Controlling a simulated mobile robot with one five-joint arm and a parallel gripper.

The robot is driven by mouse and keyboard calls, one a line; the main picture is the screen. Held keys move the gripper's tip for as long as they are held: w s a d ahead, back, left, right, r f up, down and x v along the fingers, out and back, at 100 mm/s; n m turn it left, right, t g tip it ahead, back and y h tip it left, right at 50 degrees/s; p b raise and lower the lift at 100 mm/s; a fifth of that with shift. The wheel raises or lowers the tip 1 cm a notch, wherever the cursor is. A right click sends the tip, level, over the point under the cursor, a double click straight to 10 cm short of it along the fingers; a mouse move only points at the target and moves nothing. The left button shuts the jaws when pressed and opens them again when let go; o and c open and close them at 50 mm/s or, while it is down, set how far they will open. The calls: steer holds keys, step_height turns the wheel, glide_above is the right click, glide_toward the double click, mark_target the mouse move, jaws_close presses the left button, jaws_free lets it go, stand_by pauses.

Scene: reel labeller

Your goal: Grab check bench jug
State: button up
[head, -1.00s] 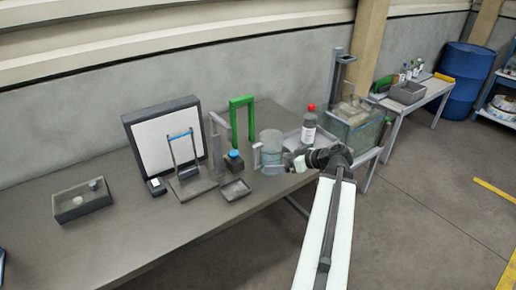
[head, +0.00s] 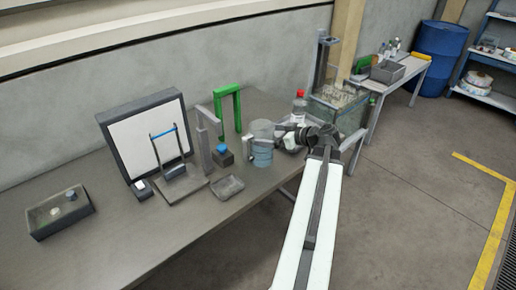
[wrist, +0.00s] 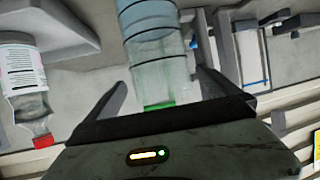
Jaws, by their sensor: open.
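The jug (head: 262,152) is a clear cylinder with bluish contents and a light handle on its left. It stands upright near the right end of the bench (head: 130,245). My gripper (head: 282,131) is at the jug's right side in the head view, where the fingertips are hard to make out. In the wrist view the jug (wrist: 158,50) appears upside down, between and beyond my open fingers (wrist: 163,80). No closed grip on it shows; I cannot tell whether a finger touches it.
A red-capped bottle (head: 299,104) stands behind my arm; it also shows in the wrist view (wrist: 22,85). A green frame (head: 228,108), a blue-topped block (head: 222,155) and a small tray (head: 228,187) are left of the jug. A glass tank (head: 340,108) stands to the right.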

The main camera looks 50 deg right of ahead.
steer(key=b+x, duration=0.1)
steer(key=x, duration=0.1)
steer(key=b+x, duration=0.1)
steer(key=x, duration=0.2)
steer(key=shift+s+f, duration=0.15)
steer(key=shift+f, duration=0.2)
steer(key=shift+s+r, duration=0.1)
steer(key=shift+c, duration=0.3)
